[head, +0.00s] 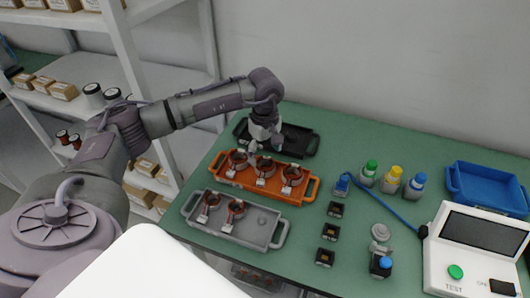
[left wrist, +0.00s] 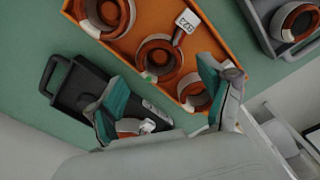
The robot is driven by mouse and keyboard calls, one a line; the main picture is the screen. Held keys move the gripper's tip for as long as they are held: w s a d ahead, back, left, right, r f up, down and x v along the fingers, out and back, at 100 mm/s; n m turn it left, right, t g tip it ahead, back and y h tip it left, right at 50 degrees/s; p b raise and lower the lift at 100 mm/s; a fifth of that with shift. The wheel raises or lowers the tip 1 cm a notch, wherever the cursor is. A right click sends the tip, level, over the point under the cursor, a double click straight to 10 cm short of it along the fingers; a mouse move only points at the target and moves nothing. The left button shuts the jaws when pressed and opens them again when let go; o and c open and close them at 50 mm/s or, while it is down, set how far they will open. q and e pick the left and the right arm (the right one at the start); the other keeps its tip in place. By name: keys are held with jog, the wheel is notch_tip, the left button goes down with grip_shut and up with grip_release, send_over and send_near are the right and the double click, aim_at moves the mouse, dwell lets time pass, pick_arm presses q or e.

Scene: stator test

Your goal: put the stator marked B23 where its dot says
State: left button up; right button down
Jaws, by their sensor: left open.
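The stator marked B23 (left wrist: 158,58) is the middle of three in the orange tray. Its tag (left wrist: 188,20) reads B23 in the left wrist view, and the stator also shows in the head view (head: 264,168). My left gripper (head: 262,147) is open and empty, above the orange tray's back edge, beside the black tray (head: 302,141). In the left wrist view the open fingers (left wrist: 168,98) stand apart, and one partly hides an end stator (left wrist: 195,92). My right gripper is not in view.
The orange tray (head: 224,181) lies between the black tray and a grey tray (head: 250,237) holding two stators. A blue tray (head: 487,187) stands at the far right. Several capped bottles (head: 391,180), small black parts (head: 330,232) and a test box (head: 455,270) stand right of the trays.

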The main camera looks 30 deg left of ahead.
pick_arm(q)
jog(key=shift+o, duration=0.2)
jog(key=o, duration=0.3)
jog(key=shift+o, duration=0.2)
notch_tip(320, 180, up, 12)
dwell(0.4)
dwell(0.7)
